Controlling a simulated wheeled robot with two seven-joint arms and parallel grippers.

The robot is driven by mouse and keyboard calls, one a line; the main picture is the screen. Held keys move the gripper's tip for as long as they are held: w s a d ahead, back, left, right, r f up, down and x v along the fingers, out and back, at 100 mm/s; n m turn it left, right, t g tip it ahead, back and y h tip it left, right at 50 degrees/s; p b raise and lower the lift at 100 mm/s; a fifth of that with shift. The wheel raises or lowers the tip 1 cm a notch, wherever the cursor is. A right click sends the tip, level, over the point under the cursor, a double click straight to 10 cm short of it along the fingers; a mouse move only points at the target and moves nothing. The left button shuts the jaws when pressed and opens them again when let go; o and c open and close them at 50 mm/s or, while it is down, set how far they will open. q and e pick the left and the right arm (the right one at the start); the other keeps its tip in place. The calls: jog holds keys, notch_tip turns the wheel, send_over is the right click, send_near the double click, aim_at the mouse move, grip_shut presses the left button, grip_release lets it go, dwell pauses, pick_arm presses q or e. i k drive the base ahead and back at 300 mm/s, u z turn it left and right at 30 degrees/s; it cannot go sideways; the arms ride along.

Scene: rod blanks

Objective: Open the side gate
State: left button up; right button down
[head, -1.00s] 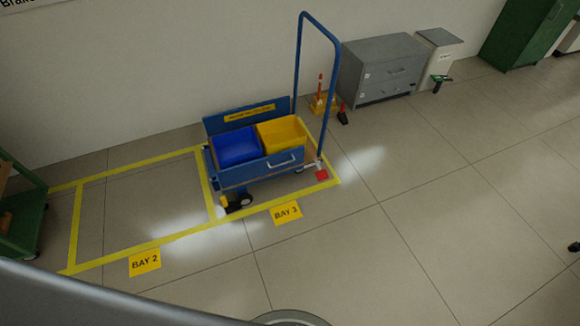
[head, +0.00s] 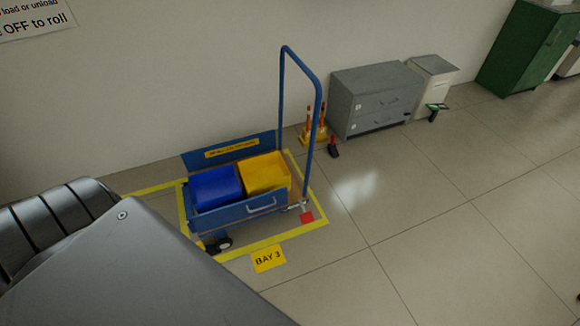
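The blue cart stands inside the yellow floor outline of Bay 3. Its near side gate (head: 238,213) is a blue panel with a pale handle (head: 262,207), and it stands upright. A blue bin (head: 216,186) and a yellow bin (head: 263,173) sit side by side behind it. A red pedal (head: 307,218) is low at the cart's right end, below the tall blue push handle (head: 318,110). A grey arm link of mine fills the lower left. Neither gripper shows, so I cannot see whether they are open or shut.
A grey drawer cabinet (head: 368,101) and a pale bin (head: 433,80) stand along the wall right of the cart. Orange cones (head: 314,124) are behind the cart's right end. A green cabinet (head: 522,48) is at far right.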

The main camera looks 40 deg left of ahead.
aim_at(208, 221)
jog(key=u, duration=0.2)
jog(key=i, duration=0.7)
jog(key=u, duration=0.9)
jog(key=i, duration=0.3)
jog(key=u, duration=0.3)
